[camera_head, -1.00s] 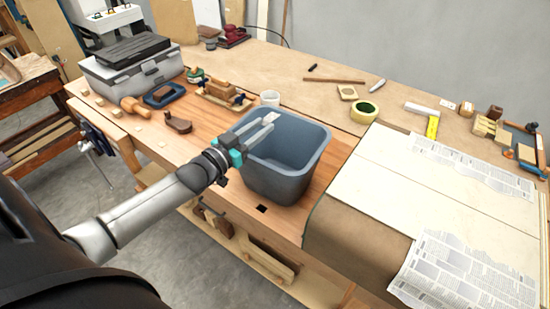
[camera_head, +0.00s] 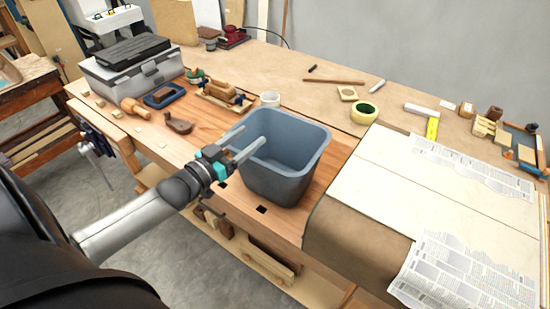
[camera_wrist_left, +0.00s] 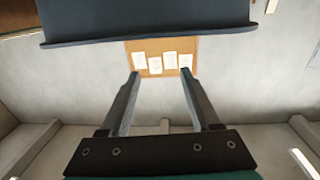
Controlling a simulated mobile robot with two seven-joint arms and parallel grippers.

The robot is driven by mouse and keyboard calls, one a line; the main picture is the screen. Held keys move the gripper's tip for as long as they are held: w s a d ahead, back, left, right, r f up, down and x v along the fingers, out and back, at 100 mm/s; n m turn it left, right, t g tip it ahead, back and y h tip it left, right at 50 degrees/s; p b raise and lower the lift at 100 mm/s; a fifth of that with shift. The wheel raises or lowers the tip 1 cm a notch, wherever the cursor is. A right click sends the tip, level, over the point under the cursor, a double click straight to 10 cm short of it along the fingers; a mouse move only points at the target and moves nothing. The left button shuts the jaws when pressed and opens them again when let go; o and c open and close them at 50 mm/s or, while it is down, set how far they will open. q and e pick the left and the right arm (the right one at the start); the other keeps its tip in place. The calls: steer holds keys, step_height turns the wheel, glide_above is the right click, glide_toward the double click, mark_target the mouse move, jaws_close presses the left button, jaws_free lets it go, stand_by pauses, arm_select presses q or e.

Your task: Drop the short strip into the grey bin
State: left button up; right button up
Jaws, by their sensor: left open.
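The grey bin (camera_head: 275,185) stands upright on the workbench in the head view, open at the top. A dark blue-grey edge, probably its rim (camera_wrist_left: 145,25), crosses the top of the left wrist view. My left gripper (camera_head: 254,134) is at the bin's left rim, its fingers spread with nothing between them. The left wrist view also shows the two fingers (camera_wrist_left: 160,75) apart and empty. The short strip cannot be made out in either current view; the bin's floor is largely hidden by its near wall. My right gripper is not in view.
A white mug (camera_head: 270,99) stands just behind the bin. A pale board (camera_head: 440,190) with newspaper covers the right side. A grey toolbox (camera_head: 135,75) and hand tools occupy the left of the bench.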

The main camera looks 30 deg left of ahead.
arm_select(q)
steer(key=s+a, duration=0.1)
steer(key=s, duration=0.9)
steer(key=shift+s+a, duration=0.2)
steer(key=shift+a, duration=0.1)
steer(key=s+f+n+g+y+b, duration=0.1)
steer(key=s+f+g+b, duration=0.25)
steer(key=f, duration=0.85)
steer(key=s+f+g+y+b, duration=0.2)
steer(key=s+f, duration=0.2)
steer(key=f, duration=0.9)
steer(key=s+f+n+g+y+b, duration=0.1)
steer(key=s+f+g+b, duration=0.15)
steer(key=f, duration=0.95)
steer(key=s+d+f+m+g+b, duration=0.1)
steer(key=s+d+f+g+b, duration=0.3)
steer(key=s+d+f, duration=0.4)
steer(key=s+d+f+m+g+h+b, duration=0.1)
steer(key=s+d+f+g+b, duration=0.3)
steer(key=f, duration=1.2)
steer(key=s+d, duration=0.4)
steer(key=s, duration=0.3)
steer(key=shift+s+f+m+g, duration=0.2)
steer(key=shift+s+m+g, duration=0.1)
steer(key=shift+m+g, duration=0.1)
steer(key=shift+d, duration=0.1)
steer(key=shift+w+d, duration=0.1)
